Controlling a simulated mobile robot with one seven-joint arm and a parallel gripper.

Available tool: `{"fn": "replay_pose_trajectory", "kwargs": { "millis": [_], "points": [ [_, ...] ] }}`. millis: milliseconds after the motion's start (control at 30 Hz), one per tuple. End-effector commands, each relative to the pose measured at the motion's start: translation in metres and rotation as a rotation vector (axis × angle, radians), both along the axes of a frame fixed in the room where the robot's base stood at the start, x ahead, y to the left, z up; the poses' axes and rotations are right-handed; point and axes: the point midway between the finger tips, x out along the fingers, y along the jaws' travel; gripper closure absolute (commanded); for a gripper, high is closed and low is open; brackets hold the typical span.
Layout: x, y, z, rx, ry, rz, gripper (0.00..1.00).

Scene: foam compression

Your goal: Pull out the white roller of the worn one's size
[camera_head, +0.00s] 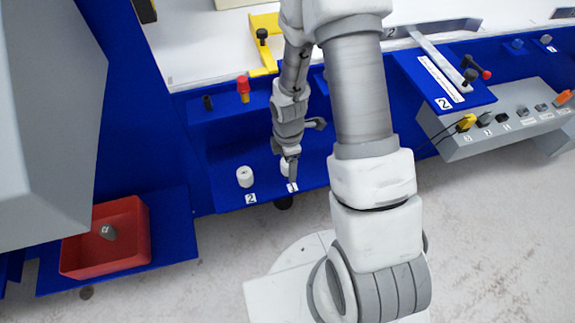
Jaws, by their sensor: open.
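A white roller (245,176) stands upright on the blue shelf (222,192), behind a label reading 2. A second white roller (284,168) stands to its right, partly hidden by my gripper (290,168). My gripper is open and points down at this second roller; I cannot tell whether the fingers touch it or are around it. The label in front of the second roller is partly covered and hard to read. A grey worn-looking roller (108,232) with a small pale mark lies in the red bin (75,252) at the lower left.
A red-topped yellow knob (243,88) and a black knob (208,102) stand on the ledge behind the rollers. A grey box (480,130) with several plugs is at the right. A large grey panel (45,110) blocks the left.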

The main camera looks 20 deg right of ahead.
Motion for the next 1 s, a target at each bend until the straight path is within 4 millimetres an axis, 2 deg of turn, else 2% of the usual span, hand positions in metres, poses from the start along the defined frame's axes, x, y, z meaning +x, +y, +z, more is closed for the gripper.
{"fn": "replay_pose_trajectory", "kwargs": {
  "millis": [767, 800, 1000],
  "points": [
    [-0.0001, 0.0000, -0.0001, 0.000, 0.000, -0.001, 0.18],
    [0.0000, 0.0000, 0.0000, 0.000, 0.000, -0.001, 0.19],
    [-0.0001, 0.0000, 0.0000, 0.000, 0.000, 0.000, 0.55]
  ]
}}
